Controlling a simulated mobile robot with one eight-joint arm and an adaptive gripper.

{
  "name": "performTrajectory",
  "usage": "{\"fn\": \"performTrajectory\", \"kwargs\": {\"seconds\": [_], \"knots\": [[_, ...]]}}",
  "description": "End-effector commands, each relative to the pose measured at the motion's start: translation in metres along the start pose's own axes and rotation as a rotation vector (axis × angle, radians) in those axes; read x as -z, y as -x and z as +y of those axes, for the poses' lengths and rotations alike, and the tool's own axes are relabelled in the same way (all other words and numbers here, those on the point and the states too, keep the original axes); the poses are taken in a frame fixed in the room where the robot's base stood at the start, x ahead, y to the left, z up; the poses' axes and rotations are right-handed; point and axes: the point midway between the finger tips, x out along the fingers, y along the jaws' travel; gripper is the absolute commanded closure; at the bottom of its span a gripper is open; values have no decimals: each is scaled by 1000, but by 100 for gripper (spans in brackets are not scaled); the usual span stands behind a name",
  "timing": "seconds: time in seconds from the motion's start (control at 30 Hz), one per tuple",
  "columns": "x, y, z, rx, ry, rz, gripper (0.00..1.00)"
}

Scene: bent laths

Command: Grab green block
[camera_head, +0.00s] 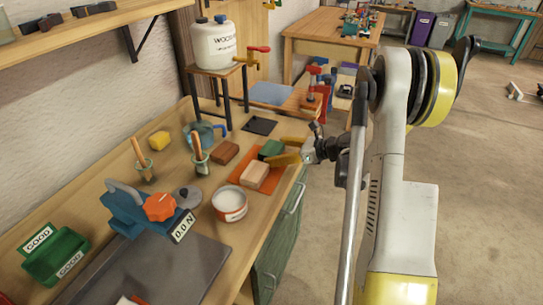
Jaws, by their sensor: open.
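The green block (270,149) lies toward the right edge of the workbench, by the far end of an orange mat (262,183). My gripper (279,152) reaches in from the right, with yellow fingers that are open around or just over the block. One finger shows at the block's far right and the other at its near side, partly covering it. I cannot tell whether the fingers touch the block.
A tan block (254,175) sits on the mat close to my near finger. A brown block (224,153) lies left of the green one. A white pot (229,203), a blue clamp device (140,213) and a green bin (55,257) stand nearer. A white jug (214,44) stands behind.

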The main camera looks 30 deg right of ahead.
Motion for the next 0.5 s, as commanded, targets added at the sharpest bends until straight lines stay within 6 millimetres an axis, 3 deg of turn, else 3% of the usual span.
{"fn": "performTrajectory", "kwargs": {"seconds": [0.07, 0.27, 0.4, 0.43, 0.5], "knots": [[1, -9, 0, -1, 0, 0, 8], [-1, -9, 0, 1, -1, -1, 8], [-1, -9, 0, 1, -1, -1, 48], [-1, -9, 0, 1, -1, -1, 53], [-1, -9, 0, 1, -1, -1, 53]]}}
